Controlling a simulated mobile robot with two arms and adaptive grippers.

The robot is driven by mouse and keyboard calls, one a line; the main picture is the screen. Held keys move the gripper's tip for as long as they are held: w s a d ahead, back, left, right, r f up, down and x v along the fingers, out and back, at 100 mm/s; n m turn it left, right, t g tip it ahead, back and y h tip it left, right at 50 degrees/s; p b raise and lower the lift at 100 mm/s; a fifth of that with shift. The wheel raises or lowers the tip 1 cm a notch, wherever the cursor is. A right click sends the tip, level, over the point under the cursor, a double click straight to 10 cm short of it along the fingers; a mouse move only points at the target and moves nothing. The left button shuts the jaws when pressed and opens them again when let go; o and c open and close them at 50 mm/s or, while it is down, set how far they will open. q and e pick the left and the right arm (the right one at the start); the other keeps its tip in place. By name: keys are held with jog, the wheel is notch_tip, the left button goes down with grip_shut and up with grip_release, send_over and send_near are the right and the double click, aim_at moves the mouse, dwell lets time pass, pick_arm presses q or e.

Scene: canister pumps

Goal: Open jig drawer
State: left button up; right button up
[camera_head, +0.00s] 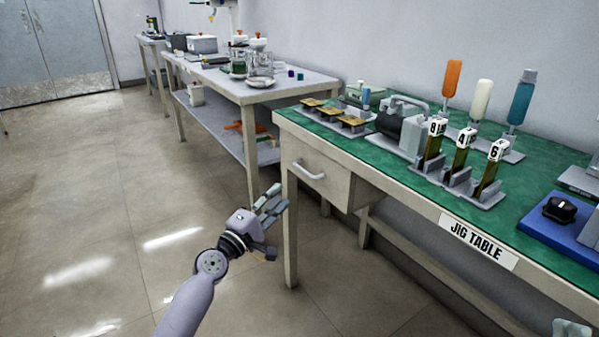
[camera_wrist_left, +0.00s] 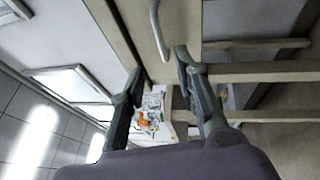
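The jig drawer (camera_head: 328,178) is a beige drawer front under the left end of the green-topped jig table (camera_head: 349,153). It looks shut. Its grey bar handle (camera_head: 309,170) shows on the front; the handle also shows at the top of the left wrist view (camera_wrist_left: 158,28). My left gripper (camera_head: 272,219) is below and to the left of the handle, apart from it. In the left wrist view its fingers (camera_wrist_left: 160,78) are spread with nothing between them. Of my right gripper only a small piece (camera_head: 571,328) seems to show at the bottom right edge; its fingers cannot be judged.
A table leg (camera_head: 290,232) stands close behind my left gripper. Gold jigs (camera_head: 331,112), a grey machine (camera_head: 400,127) and numbered stands (camera_head: 458,160) are on the jig table. A second bench (camera_head: 262,92) stands beyond. The floor to the left is clear.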

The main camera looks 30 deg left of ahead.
aim_at(301, 171)
pick_arm(q)
jog(key=w, duration=0.3)
jog(key=w+r, duration=0.1)
jog(key=w, duration=0.2)
jog(key=shift+r, duration=0.1)
jog(key=shift+w+r, duration=0.2)
jog(key=shift+w, duration=1.05)
jog(key=shift+w+r, duration=0.15)
jog(key=shift+w, duration=1.05)
pick_arm(e)
jog(key=shift+s+r+t, duration=0.25)
jog(key=shift+s+t, duration=0.05)
jog(key=shift+s, duration=0.05)
pick_arm(q)
jog(key=shift+c, duration=0.4)
grip_shut()
